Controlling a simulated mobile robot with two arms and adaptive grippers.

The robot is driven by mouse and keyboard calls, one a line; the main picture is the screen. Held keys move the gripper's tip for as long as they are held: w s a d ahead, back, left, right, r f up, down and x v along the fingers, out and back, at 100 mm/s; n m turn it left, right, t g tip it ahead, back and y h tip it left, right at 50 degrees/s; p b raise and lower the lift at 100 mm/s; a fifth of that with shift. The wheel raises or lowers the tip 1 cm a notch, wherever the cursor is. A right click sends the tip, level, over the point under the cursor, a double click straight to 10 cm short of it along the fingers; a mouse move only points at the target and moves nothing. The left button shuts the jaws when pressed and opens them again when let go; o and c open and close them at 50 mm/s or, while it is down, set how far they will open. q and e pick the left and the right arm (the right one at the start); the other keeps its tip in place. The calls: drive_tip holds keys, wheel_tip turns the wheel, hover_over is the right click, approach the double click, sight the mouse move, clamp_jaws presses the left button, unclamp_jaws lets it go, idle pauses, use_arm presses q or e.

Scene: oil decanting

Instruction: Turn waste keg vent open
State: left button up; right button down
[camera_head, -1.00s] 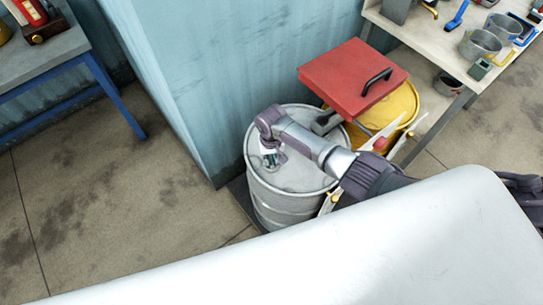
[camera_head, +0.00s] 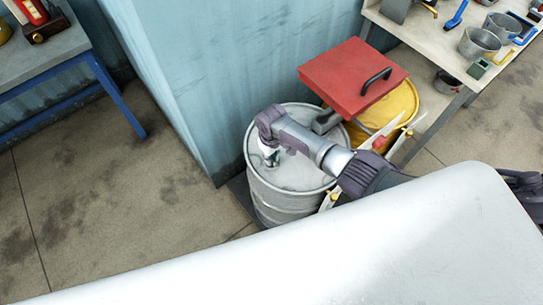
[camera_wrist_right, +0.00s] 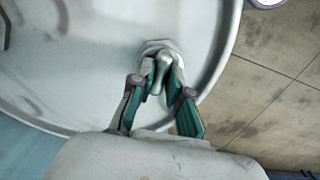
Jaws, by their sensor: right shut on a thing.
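The waste keg (camera_head: 290,205) is a pale grey metal drum standing by the blue wall in the head view. Its lid also fills much of the right wrist view (camera_wrist_right: 95,60). The vent (camera_wrist_right: 163,62) is a small grey metal fitting near the lid's rim. My right gripper (camera_head: 271,160) points down at the lid's left part. In the right wrist view its two green-lined fingers (camera_wrist_right: 162,88) are shut on the vent, one on each side, and hide part of it. My left gripper is not in view.
A yellow drum (camera_head: 399,102) with a raised red lid (camera_head: 353,78) stands right behind the keg. A workbench (camera_head: 437,42) with metal cups and tools is at the upper right. A blue-framed table (camera_head: 52,50) is at the upper left. The floor (camera_head: 100,210) left of the keg is clear.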

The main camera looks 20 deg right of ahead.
drive_tip(key=c, duration=1.1)
unclamp_jaws()
wheel_tip(320, 180, up, 12)
drive_tip(key=shift+r, duration=0.1)
